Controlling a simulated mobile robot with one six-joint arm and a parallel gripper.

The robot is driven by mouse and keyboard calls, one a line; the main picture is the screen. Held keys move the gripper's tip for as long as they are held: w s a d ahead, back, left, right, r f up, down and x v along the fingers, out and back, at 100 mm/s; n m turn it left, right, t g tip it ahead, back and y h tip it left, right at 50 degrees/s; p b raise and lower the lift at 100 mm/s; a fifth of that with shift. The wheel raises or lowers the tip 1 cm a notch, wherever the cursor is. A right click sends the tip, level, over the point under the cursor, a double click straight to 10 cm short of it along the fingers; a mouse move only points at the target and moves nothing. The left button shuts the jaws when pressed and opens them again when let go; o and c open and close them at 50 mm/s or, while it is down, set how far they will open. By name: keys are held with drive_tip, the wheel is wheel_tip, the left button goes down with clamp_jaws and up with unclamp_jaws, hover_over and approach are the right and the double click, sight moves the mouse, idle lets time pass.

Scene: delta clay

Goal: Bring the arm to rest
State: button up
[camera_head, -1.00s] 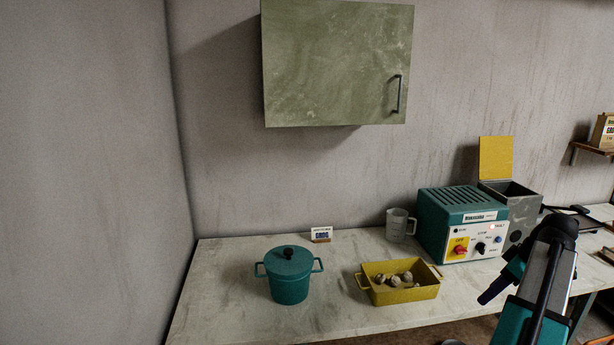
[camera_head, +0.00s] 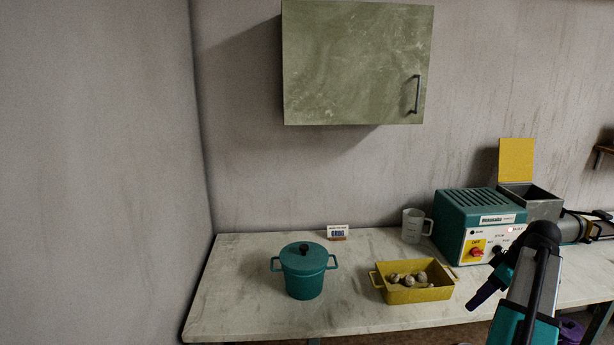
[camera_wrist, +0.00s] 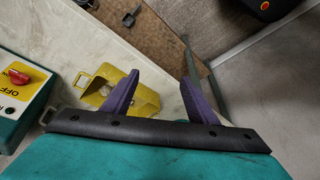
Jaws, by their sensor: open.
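My gripper (camera_wrist: 161,77) shows in the wrist view with its two purple fingers spread apart and nothing between them. It is open. In the head view, parts of my arm cover the lower right corner, in front of the bench and the teal machine. Beyond the fingers in the wrist view lies a yellow tray (camera_wrist: 147,103), partly hidden by the left finger. The yellow tray (camera_head: 415,296) stands upright on the bench in the head view, with several pale lumps in it. I see no contact between the fingers and the tray.
The pale bench (camera_head: 235,300) holds a lidded teal pot (camera_head: 304,273), a small sign (camera_head: 338,232), a clear jug (camera_head: 413,226) and a teal machine (camera_head: 470,221) with a red switch. A green cabinet (camera_head: 355,65) hangs above.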

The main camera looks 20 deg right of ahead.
drive_tip(key=w+a+f+n+g+y, duration=0.1)
drive_tip(key=w+a+f+n+y, duration=0.1)
drive_tip(key=w+a+f, duration=0.65)
drive_tip(key=w+a+f+n+g+y, duration=0.1)
drive_tip(key=a+f+g, duration=0.1)
drive_tip(key=a+f, duration=0.95)
drive_tip(key=w+a+f+n+g+y, duration=0.1)
drive_tip(key=w+a+f+n+g, duration=0.15)
drive_tip(key=a+f, duration=0.9)
drive_tip(key=s+a+f+g+h, duration=0.1)
drive_tip(key=s+a+f, duration=0.25)
drive_tip(key=a, duration=0.35)
drive_tip(key=s+a+f+g, duration=0.2)
drive_tip(key=s+a+f, duration=0.15)
drive_tip(key=a, duration=0.25)
drive_tip(key=s+a+f+g+h, duration=0.1)
drive_tip(key=s+a+f, duration=0.25)
drive_tip(key=a, duration=0.35)
drive_tip(key=s+a+f+m+h, duration=0.1)
drive_tip(key=s+f+m+h, duration=0.1)
drive_tip(key=s+f+m, duration=0.2)
drive_tip(key=s+a+f+m+h, duration=0.1)
drive_tip(key=s+f+m, duration=0.3)
drive_tip(key=s, duration=0.6)
drive_tip(key=shift+a+m+h, duration=0.35)
drive_tip(key=shift+a+h, duration=0.05)
drive_tip(key=shift+a, duration=0.15)
